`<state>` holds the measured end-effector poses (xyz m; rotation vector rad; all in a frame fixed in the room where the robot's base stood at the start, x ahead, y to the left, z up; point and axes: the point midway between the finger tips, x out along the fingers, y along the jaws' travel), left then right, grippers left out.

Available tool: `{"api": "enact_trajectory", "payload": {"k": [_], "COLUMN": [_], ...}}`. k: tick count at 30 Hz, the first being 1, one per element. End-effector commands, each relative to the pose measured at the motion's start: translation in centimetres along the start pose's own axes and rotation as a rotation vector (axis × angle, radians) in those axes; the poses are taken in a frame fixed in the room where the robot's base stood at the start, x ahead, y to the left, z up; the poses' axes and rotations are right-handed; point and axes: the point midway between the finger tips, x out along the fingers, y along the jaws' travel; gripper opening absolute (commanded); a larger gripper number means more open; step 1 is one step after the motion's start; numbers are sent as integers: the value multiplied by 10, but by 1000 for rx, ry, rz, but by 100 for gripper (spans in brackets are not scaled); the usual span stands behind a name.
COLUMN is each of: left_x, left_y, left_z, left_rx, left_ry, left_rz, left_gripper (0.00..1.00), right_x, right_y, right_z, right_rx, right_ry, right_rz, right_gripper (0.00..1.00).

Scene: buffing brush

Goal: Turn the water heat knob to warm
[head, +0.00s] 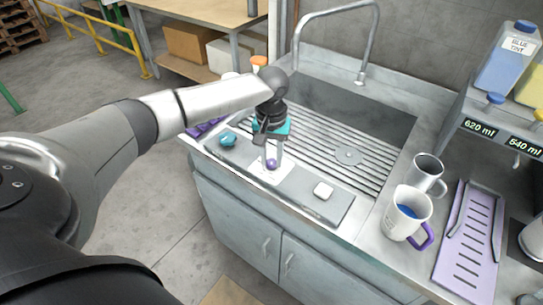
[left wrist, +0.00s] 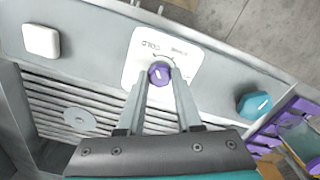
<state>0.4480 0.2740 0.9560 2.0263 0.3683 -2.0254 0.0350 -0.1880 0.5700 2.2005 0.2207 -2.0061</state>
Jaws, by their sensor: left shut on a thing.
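The purple knob (left wrist: 159,73) sits on a white label plate (left wrist: 138,48) on the grey front panel of the sink. The plate carries a printed arc and lettering, with "COLD" at one end; the other word is too small to read surely. My left gripper (left wrist: 159,80) is shut on the knob, one finger on each side. In the head view the purple knob (head: 271,164) shows under my left gripper (head: 272,158), which reaches down from above. The knob's pointer mark cannot be made out. My right gripper is in neither view.
On the same panel are a teal knob (head: 228,139) and a white square button (head: 323,190). The ribbed sink (head: 347,156) with its faucet (head: 361,78) lies behind. Two mugs (head: 408,214) (head: 427,174), a purple slotted tray (head: 470,240) and a dispenser (head: 490,110) stand at the right.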

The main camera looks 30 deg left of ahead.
Motion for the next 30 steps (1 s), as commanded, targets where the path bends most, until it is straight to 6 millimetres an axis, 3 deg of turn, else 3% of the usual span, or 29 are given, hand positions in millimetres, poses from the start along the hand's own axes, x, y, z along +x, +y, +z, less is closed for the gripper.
{"api": "enact_trajectory", "payload": {"k": [13,20,30], "left_x": [-2,-4,-3], "left_y": [0,0,0], "left_z": [0,1,1], "left_rx": [30,143,437], "left_ry": [-2,-4,-4], "left_rz": [0,0,1], "left_gripper": [0,0,0], "right_x": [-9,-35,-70], "right_y": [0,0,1], "right_z": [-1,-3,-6], "right_rx": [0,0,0], "right_ry": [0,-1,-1], "right_rz": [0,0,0], "right_gripper": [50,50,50]}}
